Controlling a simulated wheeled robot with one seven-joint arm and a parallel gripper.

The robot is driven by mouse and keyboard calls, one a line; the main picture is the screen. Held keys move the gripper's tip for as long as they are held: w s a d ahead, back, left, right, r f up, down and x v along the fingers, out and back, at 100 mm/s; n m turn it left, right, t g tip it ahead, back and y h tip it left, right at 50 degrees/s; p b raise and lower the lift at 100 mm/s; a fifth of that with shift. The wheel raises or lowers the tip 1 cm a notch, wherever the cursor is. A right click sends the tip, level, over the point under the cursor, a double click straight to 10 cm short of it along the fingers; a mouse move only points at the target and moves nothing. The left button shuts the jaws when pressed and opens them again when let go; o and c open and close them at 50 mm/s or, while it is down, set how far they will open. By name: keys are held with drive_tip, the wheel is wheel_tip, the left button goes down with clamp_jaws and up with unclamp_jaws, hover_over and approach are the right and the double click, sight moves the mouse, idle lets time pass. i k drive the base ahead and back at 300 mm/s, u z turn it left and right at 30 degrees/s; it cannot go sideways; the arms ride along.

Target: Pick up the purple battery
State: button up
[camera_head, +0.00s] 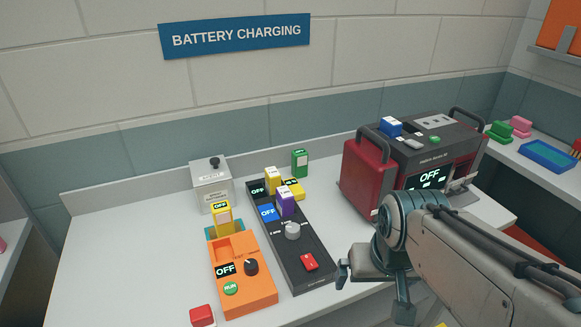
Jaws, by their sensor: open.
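The purple battery (286,204) stands upright in the long black charger (308,241) on the white counter. Its top has a white label, and its lower end is hidden in or behind the charger. My gripper (373,291) is in front of and to the right of the battery, near the counter's front edge. Its two fingers are spread apart, with nothing visible between them. A clear gap lies between it and the battery.
A yellow battery (271,178) stands close behind the purple one. A green battery (300,163) is at the back. An orange unit (240,272) and metal box (211,184) are left. A large red-and-black machine (367,184) stands right. The counter's left is clear.

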sight(284, 197)
drive_tip(key=k, duration=0.65)
drive_tip(key=z, duration=0.15)
drive_tip(key=i, duration=1.15)
drive_tip(key=u, duration=0.9)
